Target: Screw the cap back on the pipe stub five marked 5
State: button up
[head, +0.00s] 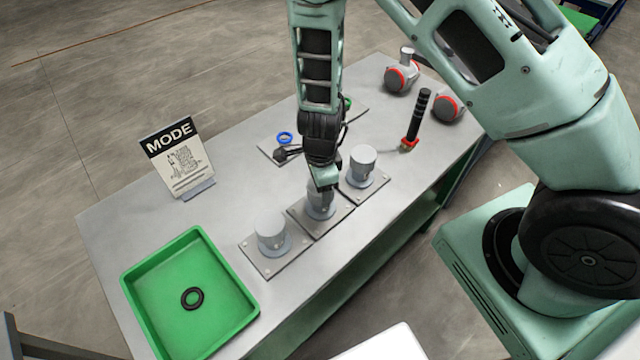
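Three grey pipe stubs stand upright on square plates in a row along the table's front edge: the left stub (272,237), the middle stub (319,208) and the right stub (362,166). No number can be read on any of them, so I cannot tell which is marked 5. My gripper (323,182) points down at the top of the middle stub and hides most of its upper end. Its fingers are too small and covered to show whether they are open or shut, or whether a cap is between them.
A green tray (133,287) at the front left holds a black ring (192,298). A MODE sign (177,160) stands at the back left. A red-and-black handled tool (417,118) and red-and-grey round items (401,78) are on the right.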

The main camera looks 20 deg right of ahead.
jog(key=shift+s+d+r+m+p, duration=0.15)
jog(key=shift+s+d+m+p, duration=0.1)
jog(key=shift+m+p, duration=0.45)
jog(key=m, duration=0.2)
jog(key=shift+m+p, duration=0.3)
jog(key=shift+p, duration=0.1)
jog(key=shift+c, duration=0.8)
jog(key=shift+a+f+m, duration=0.15)
jog(key=shift+f+m, duration=0.05)
jog(key=shift+m, duration=0.2)
jog(key=c, duration=0.3)
jog(key=o, duration=1.5)
jog(key=shift+r, duration=0.15)
jog(key=shift+w+r, duration=0.1)
jog(key=shift+r, duration=0.15)
notch_tip(320, 180, up, 17)
jog(key=p, duration=0.2)
jog(key=shift+f, duration=0.15)
